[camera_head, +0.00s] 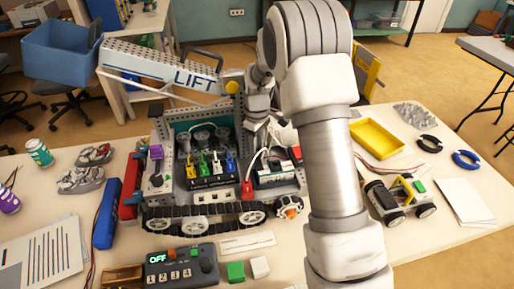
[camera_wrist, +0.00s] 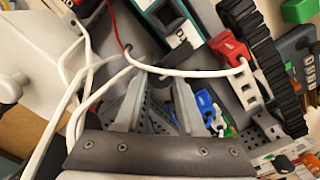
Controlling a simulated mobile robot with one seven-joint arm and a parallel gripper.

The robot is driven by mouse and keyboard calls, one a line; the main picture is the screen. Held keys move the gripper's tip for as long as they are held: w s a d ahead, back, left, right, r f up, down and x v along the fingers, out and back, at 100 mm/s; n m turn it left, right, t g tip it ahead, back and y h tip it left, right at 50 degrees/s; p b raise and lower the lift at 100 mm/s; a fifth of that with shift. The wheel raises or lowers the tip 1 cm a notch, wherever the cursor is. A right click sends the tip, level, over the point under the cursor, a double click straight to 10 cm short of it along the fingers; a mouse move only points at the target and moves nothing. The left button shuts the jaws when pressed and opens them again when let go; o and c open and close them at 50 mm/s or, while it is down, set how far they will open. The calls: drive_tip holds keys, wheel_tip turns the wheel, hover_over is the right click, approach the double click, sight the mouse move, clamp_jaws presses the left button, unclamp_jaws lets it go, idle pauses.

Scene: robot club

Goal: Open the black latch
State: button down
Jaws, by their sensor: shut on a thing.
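My gripper (camera_wrist: 160,92) reaches down into the tracked robot (camera_head: 197,199) on the table. In the wrist view its two grey fingers are shut on a small dark part between their tips, which looks like the black latch (camera_wrist: 180,88). Most of the latch is hidden by the fingers and a white cable. In the head view my gripper (camera_head: 257,128) is over the robot's back right part, and the latch cannot be made out there.
White cables (camera_wrist: 195,73) cross close to my fingers. Blue, green, yellow and white connectors sit left of my gripper in the head view, and a red connector (camera_wrist: 229,48) is near. A control box (camera_head: 181,266) lies in front.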

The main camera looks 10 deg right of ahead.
drive_tip(key=shift+m, duration=0.3)
drive_tip(key=m, duration=0.3)
drive_tip(key=shift+m, duration=0.4)
drive_tip(key=m, duration=0.4)
drive_tip(key=shift+m, duration=0.3)
drive_tip(key=m, duration=0.4)
drive_tip(key=shift+r+p, duration=0.1)
drive_tip(key=shift+p, duration=0.25)
drive_tip(key=shift+m+p, duration=0.35)
drive_tip(key=shift+m, duration=2.05)
drive_tip(key=c, duration=0.5)
unclamp_jaws()
